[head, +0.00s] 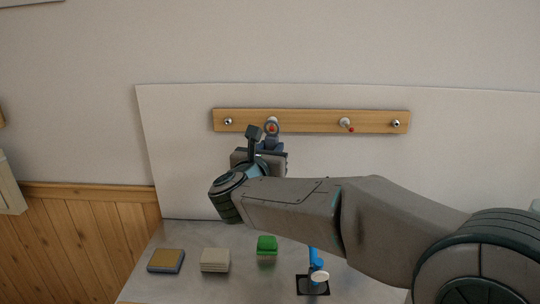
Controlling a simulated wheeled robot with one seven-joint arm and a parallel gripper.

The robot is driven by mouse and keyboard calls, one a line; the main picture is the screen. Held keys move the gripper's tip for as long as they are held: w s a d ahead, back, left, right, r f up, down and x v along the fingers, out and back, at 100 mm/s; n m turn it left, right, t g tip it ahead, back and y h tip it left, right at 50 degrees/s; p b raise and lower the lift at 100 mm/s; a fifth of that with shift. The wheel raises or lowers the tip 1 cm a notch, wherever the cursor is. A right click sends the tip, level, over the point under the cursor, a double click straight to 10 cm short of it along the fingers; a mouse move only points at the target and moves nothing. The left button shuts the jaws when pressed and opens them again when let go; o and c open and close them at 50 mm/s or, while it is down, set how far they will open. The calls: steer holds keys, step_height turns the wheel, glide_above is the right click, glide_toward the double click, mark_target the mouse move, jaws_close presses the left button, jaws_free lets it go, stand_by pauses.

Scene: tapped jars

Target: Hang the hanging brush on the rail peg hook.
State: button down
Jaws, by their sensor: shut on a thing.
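The wooden rail (310,122) runs across the white back panel. My gripper (265,146) is raised in front of the left part of the rail, shut on a small dark blue-grey thing, which seems to be the hanging brush (272,137). Its upper end, a ring-like shape, overlaps the left peg in the picture. I cannot tell whether the ring is around the peg or in front of it. My gripper hides most of the brush.
On the grey counter (190,240) stand a blue-and-tan block (166,261), a pale block (215,260) and a green-topped sponge (267,246). A blue thing with a white end (317,270) stands at a black pad (312,289). My arm crosses above the counter's right side.

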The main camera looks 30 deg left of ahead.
steer(key=shift+a+x, duration=0.2)
steer(key=shift+x, duration=0.8)
steer(key=shift+w+a+f+b, duration=0.15)
steer(key=shift+f+b, duration=0.25)
steer(key=shift+b, duration=0.4)
steer(key=c, duration=1)
jaws_free()
steer(key=shift+b+v, duration=1.6)
steer(key=shift+v, duration=0.55)
